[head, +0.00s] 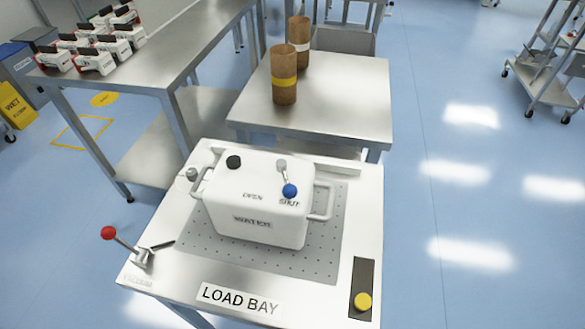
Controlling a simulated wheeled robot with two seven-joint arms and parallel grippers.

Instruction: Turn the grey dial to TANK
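A small grey knob (192,174), which looks like the grey dial, sits at the back left of the white-topped load bay table (150,270). It is beside the left handle of a white box (262,205). No TANK label is legible, and I cannot tell where the dial points. The box top has a black knob (233,162) and a lever with a blue ball (289,190), its ball near the word SHUT; OPEN is printed to the left. Neither of my grippers is in view.
A red-ball lever (109,233) stands at the table's left edge, and a yellow button (363,301) is at front right. Behind are a steel table (350,110) with two brown cylinders (284,75) and a bench with several red-and-white devices (95,60).

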